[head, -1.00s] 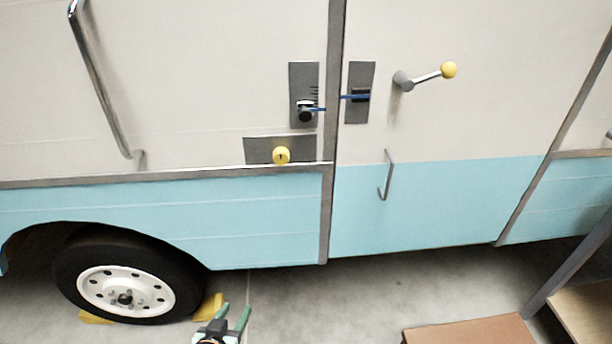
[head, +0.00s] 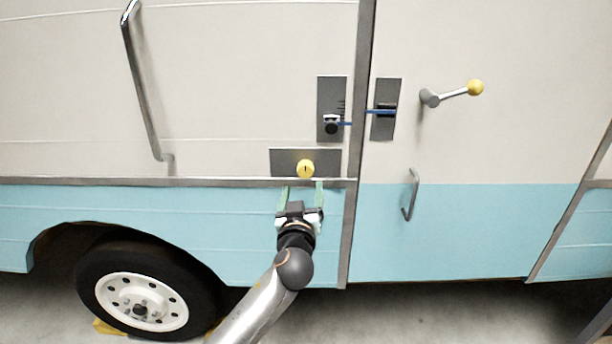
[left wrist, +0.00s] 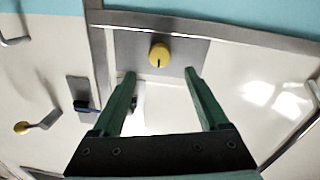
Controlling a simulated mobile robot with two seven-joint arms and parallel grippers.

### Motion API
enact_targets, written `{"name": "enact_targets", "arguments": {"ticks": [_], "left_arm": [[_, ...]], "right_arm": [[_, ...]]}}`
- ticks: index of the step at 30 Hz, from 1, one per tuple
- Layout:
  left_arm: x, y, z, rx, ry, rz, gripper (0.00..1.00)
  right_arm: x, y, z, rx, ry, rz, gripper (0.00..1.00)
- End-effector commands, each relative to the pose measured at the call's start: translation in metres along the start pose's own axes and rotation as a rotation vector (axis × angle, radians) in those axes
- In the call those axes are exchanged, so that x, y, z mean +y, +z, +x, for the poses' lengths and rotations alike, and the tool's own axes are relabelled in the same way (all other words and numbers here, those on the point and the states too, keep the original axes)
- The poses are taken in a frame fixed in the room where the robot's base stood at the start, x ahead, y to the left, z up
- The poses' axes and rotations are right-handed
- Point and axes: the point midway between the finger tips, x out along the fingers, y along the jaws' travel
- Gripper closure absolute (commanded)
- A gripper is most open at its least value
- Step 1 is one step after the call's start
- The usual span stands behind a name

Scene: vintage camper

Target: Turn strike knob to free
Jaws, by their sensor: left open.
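The strike knob (head: 305,169) is a round yellow knob with a dark mark, set on a grey plate (head: 282,157) on the camper wall, left of the door edge. It also shows in the left wrist view (left wrist: 159,54), beyond the fingertips and between their lines. My left gripper (head: 304,184) is open and empty just below the knob in the head view, its green fingers pointing up toward it. In the left wrist view the two fingers (left wrist: 160,74) are spread apart, and no contact with the knob shows. My right gripper is not in view.
A door lever with a yellow ball (head: 475,88) and a small door handle (head: 410,195) are to the right. A long grab bar (head: 145,85) is at left, above the wheel (head: 142,303).

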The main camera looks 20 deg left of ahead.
Motion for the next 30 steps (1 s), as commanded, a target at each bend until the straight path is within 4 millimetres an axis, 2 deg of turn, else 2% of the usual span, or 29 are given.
{"name": "enact_targets", "arguments": {"ticks": [6, 13, 19, 28, 30], "left_arm": [[0.0, -0.001, 0.037, 0.001, -0.001, 0.002, 0.23], [0.0, 0.0, 0.063, 0.0, 0.001, 0.002, 0.23], [0.0, 0.0, 0.073, 0.0, 0.0, 0.001, 0.23], [0.0, 0.0, 0.074, 0.0, 0.0, 0.0, 0.23], [0.0, 0.001, 0.074, -0.001, 0.0, 0.0, 0.29]], "right_arm": [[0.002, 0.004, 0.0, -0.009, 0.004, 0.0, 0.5], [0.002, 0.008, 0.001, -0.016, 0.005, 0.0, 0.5], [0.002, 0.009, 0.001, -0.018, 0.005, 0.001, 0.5], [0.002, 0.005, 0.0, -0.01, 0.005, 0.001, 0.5], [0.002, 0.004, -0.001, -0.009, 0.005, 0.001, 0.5]]}}
